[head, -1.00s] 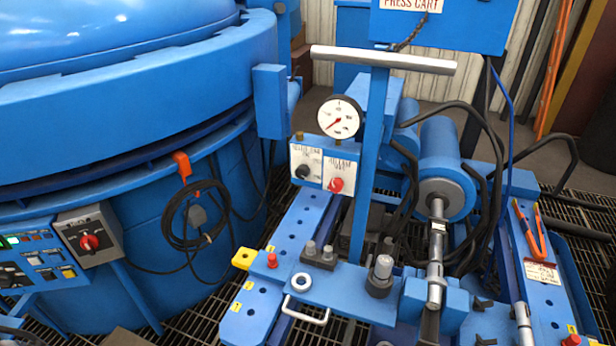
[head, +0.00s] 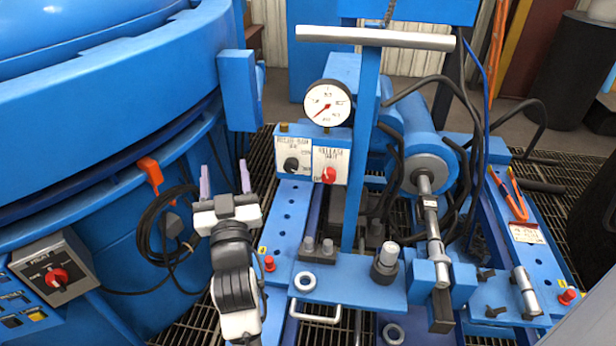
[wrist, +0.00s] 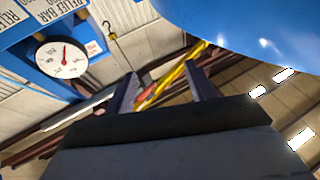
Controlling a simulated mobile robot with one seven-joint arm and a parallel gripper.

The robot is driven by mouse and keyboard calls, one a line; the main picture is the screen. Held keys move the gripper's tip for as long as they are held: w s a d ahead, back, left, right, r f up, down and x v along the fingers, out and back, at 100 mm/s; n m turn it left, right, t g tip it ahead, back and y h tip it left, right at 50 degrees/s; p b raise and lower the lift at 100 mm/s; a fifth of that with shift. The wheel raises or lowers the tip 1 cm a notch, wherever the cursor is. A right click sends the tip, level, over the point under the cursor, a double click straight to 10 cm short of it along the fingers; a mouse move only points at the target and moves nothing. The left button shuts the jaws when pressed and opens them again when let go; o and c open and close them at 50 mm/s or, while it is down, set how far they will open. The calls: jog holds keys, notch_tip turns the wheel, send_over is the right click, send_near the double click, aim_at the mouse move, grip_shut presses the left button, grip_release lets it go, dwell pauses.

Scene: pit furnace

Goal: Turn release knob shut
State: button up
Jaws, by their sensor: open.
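The red release knob (head: 328,175) sits on a white plate marked "RELEASE" on the press cart's valve block. Its pointer angle is too small to read surely. A black relief knob (head: 291,164) is on the plate just left of it. A round gauge (head: 327,103) stands above both, and a dial also shows at the upper left of the wrist view (wrist: 62,58). My gripper (head: 225,178) is open and empty, left of the plates and apart from them, its fingers pointing up in the head view. The wrist view shows nothing between the fingers (wrist: 162,88); neither knob shows there.
The cart's upright post and grey handlebar (head: 375,38) stand just right of the knobs. The big blue furnace (head: 90,110) fills the left. A coiled black cable (head: 165,225) hangs on it beside my gripper. Hoses and a cylinder (head: 425,150) are right of the post.

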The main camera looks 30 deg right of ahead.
aim_at(329, 179)
jog(key=s+d+f+m+g+h, duration=0.35)
jog(key=d+f, duration=0.25)
jog(key=d, duration=0.2)
jog(key=s+d+f+m+g+h, duration=0.2)
jog(key=s+d+f+g, duration=0.2)
jog(key=d+f, duration=0.3)
jog(key=shift+n, duration=0.25)
jog(key=x, duration=0.4)
jog(key=p+x, duration=0.1)
jog(key=x, duration=0.4)
jog(key=d+r+p+x, duration=0.1)
jog(key=x, duration=0.4)
jog(key=shift+s, duration=0.25)
jog(key=shift+c, duration=0.3)
jog(key=c, duration=0.9)
jog(key=shift+a+m, duration=0.1)
jog(key=shift+m, duration=1.1)
jog(key=m, duration=0.3)
jog(key=shift+s, duration=0.1)
